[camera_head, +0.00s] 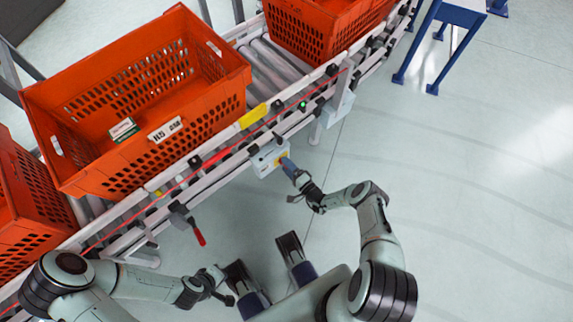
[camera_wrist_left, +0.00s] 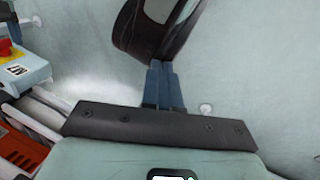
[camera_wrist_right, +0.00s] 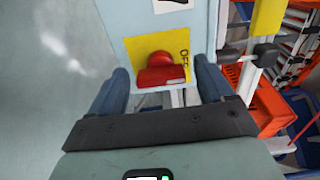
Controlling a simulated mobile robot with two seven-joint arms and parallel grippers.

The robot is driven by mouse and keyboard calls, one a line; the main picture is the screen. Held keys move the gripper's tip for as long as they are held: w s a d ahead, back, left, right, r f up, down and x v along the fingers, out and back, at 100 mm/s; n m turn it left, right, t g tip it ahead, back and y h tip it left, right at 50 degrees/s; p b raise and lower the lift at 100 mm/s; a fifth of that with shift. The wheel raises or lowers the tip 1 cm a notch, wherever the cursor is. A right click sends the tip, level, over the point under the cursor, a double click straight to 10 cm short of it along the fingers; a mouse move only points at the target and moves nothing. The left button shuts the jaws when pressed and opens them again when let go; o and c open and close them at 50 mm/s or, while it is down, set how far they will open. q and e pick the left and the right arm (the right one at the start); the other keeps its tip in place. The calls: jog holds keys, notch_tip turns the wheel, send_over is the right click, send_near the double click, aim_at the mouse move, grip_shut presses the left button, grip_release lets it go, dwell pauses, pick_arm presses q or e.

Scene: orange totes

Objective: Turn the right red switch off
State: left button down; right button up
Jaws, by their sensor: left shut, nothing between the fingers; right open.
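The red switch (camera_wrist_right: 163,72) sits on a yellow plate marked "OFF" (camera_wrist_right: 183,60) on a pale control box (camera_wrist_right: 118,22) in the right wrist view. My right gripper (camera_wrist_right: 162,84) is open, with one finger on each side of the switch. I cannot tell whether the fingers touch it. In the head view the box (camera_head: 268,158) is on the conveyor's near side, with my right gripper (camera_head: 287,164) at its face, hiding the switch. My left gripper (camera_head: 218,274) is shut and empty, low and away from the conveyor; its closed fingers show in the left wrist view (camera_wrist_left: 165,85).
Orange totes (camera_head: 215,125) stand on the roller conveyor (camera_head: 275,62). In the left wrist view a box with a red button (camera_wrist_left: 5,47) is at the left edge. The floor (camera_head: 470,190) on the right is clear.

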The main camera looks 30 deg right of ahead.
pick_arm(q)
jog(key=shift+g+h, duration=0.3)
jog(key=shift+g, duration=0.4)
jog(key=s+r, duration=0.1)
jog(key=s+d+r+p, duration=0.1)
jog(key=s+r+p, duration=0.1)
jog(key=s, duration=0.1)
jog(key=shift+s+d+r, duration=0.1)
jog(key=shift+d+r, duration=0.1)
jog(key=shift+d, duration=0.2)
pick_arm(e)
jog(key=s+d, duration=0.2)
jog(key=s, duration=1)
jog(key=shift+d, duration=0.15)
jog(key=shift+r, duration=0.1)
